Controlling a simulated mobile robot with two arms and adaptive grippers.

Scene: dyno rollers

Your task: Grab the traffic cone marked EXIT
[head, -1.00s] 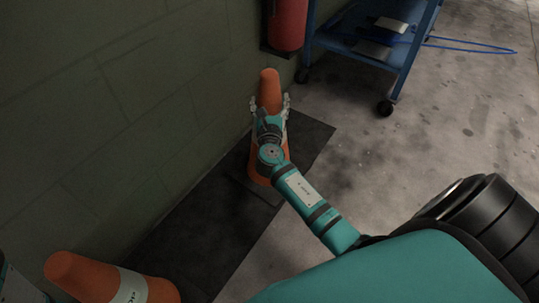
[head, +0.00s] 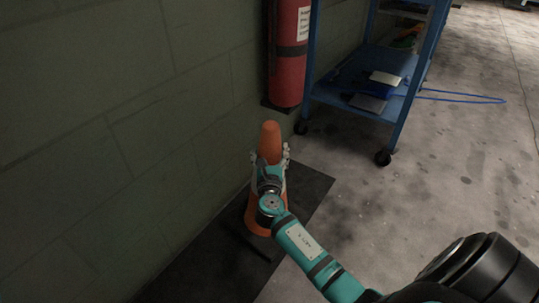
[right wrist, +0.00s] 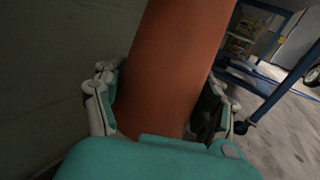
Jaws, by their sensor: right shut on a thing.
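An orange traffic cone (head: 270,140) stands roughly upright over a dark mat by the wall. My right gripper (head: 270,157) is shut around its upper part, one finger on each side, with the tip rising above the fingers. In the right wrist view the cone's orange body (right wrist: 172,65) fills the space between the fingers (right wrist: 165,110). My gripper and forearm cover the cone's front, so no EXIT marking can be read. I cannot tell whether its base touches the mat. My left gripper is not in view.
A dark mat (head: 310,185) runs along the green block wall (head: 100,100). A red fire extinguisher (head: 287,60) is beyond the cone. A blue wheeled cart (head: 350,85) stands behind to the right, with a blue cable (head: 460,98) on the floor.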

